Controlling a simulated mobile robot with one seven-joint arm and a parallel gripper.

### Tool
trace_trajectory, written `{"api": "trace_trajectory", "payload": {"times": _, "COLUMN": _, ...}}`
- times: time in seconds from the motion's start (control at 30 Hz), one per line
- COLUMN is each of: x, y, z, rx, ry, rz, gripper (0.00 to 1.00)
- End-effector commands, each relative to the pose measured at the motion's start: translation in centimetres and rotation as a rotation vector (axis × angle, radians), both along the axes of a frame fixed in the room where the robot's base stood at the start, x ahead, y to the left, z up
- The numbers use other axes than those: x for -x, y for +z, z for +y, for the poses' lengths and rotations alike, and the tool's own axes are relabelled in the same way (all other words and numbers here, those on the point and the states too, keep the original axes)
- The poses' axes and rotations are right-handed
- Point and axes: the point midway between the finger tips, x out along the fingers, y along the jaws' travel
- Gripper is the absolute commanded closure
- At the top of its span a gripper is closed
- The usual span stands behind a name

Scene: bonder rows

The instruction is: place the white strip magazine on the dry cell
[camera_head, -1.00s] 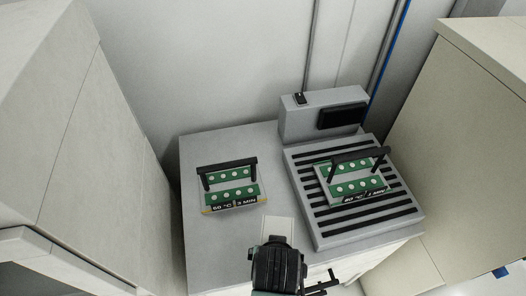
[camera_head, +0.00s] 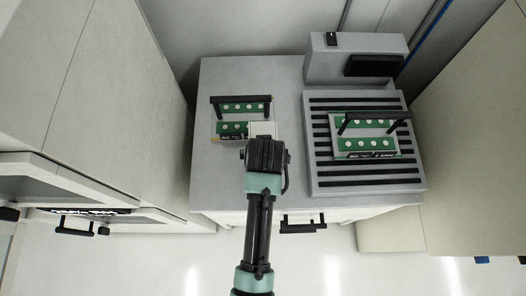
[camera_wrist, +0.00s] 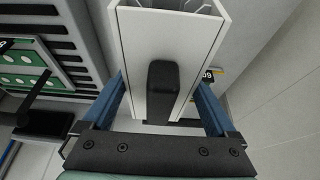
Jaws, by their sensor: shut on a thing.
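The white strip magazine (camera_wrist: 128,45) is an upright white box with a dark tab or handle on its near face. My gripper (camera_wrist: 163,100) is shut on it, with blue fingers on both sides. In the head view the magazine (camera_head: 262,129) shows as a small white block at the end of my arm, over the front of the left green-strip carrier (camera_head: 231,128). No label reading dry cell is legible. A grey slatted unit (camera_head: 320,180) stands on the right of the bench, with a second green-strip carrier (camera_head: 366,144) on it.
The grey bench top (camera_head: 225,75) has free room behind and left of the left carrier. A grey box (camera_head: 322,68) with a dark panel stands behind the slatted unit. Tall pale cabinets (camera_head: 110,90) flank the bench. A black drawer handle (camera_head: 303,228) sticks out in front.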

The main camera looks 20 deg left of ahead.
Motion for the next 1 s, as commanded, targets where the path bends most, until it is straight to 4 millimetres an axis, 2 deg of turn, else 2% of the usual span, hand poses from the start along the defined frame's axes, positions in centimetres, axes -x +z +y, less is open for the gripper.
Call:
{"api": "trace_trajectory", "payload": {"times": 0.1, "x": 0.0, "y": -1.6, "z": 0.0, "rx": 0.0, "ry": 0.0, "rz": 0.001, "gripper": 0.96}}
{"api": "trace_trajectory", "payload": {"times": 0.2, "x": 0.0, "y": -2.3, "z": 0.0, "rx": 0.0, "ry": 0.0, "rz": -0.001, "gripper": 0.96}}
{"api": "trace_trajectory", "payload": {"times": 0.57, "x": -0.1, "y": -2.7, "z": 0.0, "rx": -0.001, "ry": 0.0, "rz": -0.002, "gripper": 0.96}}
{"api": "trace_trajectory", "payload": {"times": 0.6, "x": 0.0, "y": -2.7, "z": 0.0, "rx": 0.0, "ry": 0.0, "rz": 0.001, "gripper": 0.04}}
{"api": "trace_trajectory", "payload": {"times": 0.63, "x": 0.0, "y": -2.7, "z": 0.0, "rx": 0.0, "ry": 0.0, "rz": 0.0, "gripper": 0.0}}
{"api": "trace_trajectory", "payload": {"times": 1.0, "x": 0.1, "y": -2.0, "z": 0.0, "rx": 0.0, "ry": 0.0, "rz": -0.001, "gripper": 0.0}}
